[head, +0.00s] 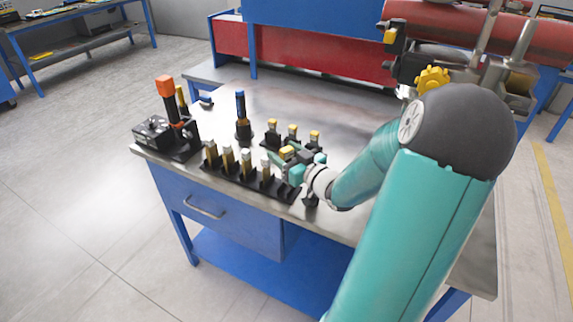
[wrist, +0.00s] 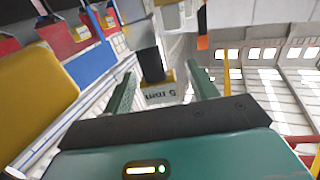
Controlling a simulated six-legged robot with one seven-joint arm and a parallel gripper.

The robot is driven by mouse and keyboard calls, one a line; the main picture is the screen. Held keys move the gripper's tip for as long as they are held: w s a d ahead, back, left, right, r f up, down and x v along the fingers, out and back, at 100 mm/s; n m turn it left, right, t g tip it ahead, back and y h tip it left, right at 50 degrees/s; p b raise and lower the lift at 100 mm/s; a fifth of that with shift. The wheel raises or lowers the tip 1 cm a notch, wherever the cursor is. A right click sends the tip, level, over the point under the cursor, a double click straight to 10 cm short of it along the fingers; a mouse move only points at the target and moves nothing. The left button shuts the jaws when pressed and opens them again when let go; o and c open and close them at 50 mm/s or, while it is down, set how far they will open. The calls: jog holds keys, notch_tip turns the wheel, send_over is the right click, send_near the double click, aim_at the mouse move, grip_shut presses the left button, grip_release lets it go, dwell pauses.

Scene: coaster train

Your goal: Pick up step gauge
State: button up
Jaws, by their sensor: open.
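In the head view, several step gauges stand upright in a black rack (head: 225,180) near the table's front edge; one grey-and-gold gauge (head: 246,165) is near its middle. My teal gripper (head: 281,164) is low at the rack's right end, beside a yellow-topped piece (head: 287,151). In the wrist view, my gripper (wrist: 161,72) is open, one finger on each side. A pale block marked "5 mm" (wrist: 160,95) with a black part above it shows between the fingers. I cannot tell whether the fingers touch it. The gripper partly hides the rack's right end.
Several yellow-topped pieces (head: 292,131) stand just behind the rack. A blue-topped tool (head: 241,118) stands further left. An orange-topped black stand (head: 167,92) and black box (head: 152,131) are at the left corner. A large yellow block (wrist: 38,95) fills the wrist view's left.

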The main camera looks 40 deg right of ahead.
jog(key=shift+w, duration=0.75)
jog(key=c, duration=1.3)
grip_shut()
jog(key=shift+r, duration=0.25)
